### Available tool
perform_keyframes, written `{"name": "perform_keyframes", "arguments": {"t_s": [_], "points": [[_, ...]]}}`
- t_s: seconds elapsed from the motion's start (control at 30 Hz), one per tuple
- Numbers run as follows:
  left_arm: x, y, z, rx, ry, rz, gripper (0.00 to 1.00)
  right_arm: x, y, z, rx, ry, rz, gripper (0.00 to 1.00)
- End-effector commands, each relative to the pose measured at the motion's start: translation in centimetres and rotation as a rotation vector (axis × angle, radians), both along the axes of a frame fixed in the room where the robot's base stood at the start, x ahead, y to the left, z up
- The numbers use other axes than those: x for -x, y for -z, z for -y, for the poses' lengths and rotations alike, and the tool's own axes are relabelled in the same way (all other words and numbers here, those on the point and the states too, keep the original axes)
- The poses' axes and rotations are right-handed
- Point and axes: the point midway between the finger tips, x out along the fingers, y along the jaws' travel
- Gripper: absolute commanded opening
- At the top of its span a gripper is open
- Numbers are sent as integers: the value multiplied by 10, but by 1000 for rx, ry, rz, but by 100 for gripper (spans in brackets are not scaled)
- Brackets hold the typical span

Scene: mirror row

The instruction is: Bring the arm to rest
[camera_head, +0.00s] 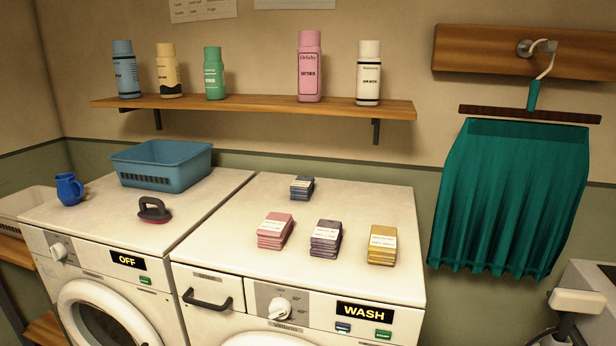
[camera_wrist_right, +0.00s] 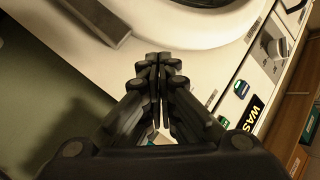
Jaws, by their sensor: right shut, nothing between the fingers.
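My right gripper (camera_wrist_right: 158,62) shows in the right wrist view, its dark fingers together and nothing between them. It is over the front of the right-hand washing machine (camera_wrist_right: 185,65), with the machine's round door at the top of that view. I cannot tell how far the fingertips are from the machine. Neither gripper shows in the head view, and my left gripper is not seen at all.
The right machine (camera_head: 350,195) reads WASH and carries several stacks of packets, such as a pink one (camera_head: 275,230). The left machine (camera_head: 95,215) reads OFF and holds a blue basket (camera_head: 160,165). Above are a bottle shelf (camera_head: 250,106) and a hanging teal skirt (camera_head: 510,200).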

Motion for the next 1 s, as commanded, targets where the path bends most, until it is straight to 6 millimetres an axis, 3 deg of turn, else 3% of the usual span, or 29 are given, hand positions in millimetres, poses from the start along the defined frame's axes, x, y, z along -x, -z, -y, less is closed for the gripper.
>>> {"name": "perform_keyframes", "arguments": {"t_s": [0.03,0.1,0.27,0.4,0.5,0.6,0.7,0.8,0.9,1.0], "points": [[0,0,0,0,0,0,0,10,40,10,79,24,-71,0],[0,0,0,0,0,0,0,27,90,22,192,38,-161,0],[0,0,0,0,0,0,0,88,196,46,431,20,-382,0],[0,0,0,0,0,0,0,162,273,58,611,-53,-583,0],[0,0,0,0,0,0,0,224,318,61,722,-137,-725,0],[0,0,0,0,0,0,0,288,350,61,810,-239,-853,0],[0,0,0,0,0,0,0,343,370,58,870,-339,-953,0],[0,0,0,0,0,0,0,382,381,55,906,-417,-1019,0],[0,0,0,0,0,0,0,404,385,52,924,-463,-1053,0],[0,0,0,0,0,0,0,412,386,52,931,-480,-1066,0]]}}
